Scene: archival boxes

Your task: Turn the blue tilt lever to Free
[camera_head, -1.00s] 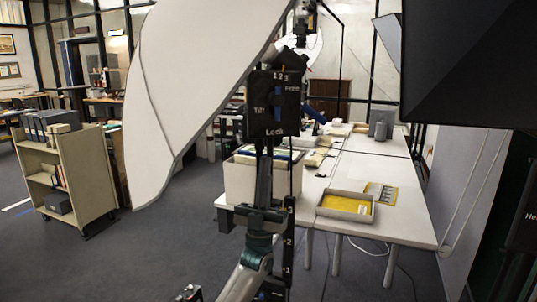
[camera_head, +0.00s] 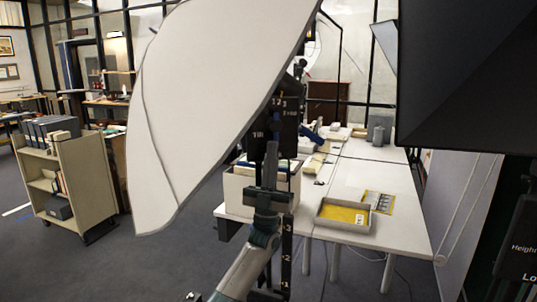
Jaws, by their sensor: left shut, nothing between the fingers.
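The black tilt panel (camera_head: 259,117) stands in the middle, with "1 2 3" at its top. "Tilt" shows at its left and "Free", partly cut off, at its upper right. The "Lock" mark is hidden behind my left gripper. A blue piece (camera_head: 311,131), probably the tilt lever, shows just right of the panel; its exact setting is unclear. My left gripper (camera_head: 271,147) points upward in front of the panel's lower part, shut and empty. I cannot tell whether it touches the panel or lever. My right gripper is not in view.
A large white curved reflector (camera_head: 210,110) fills the upper left-centre. A black light hood (camera_head: 465,80) hangs at upper right. Behind are a white table (camera_head: 395,235) with a yellow-lined tray (camera_head: 320,219) and a box (camera_head: 233,190). A book cart (camera_head: 85,190) stands left.

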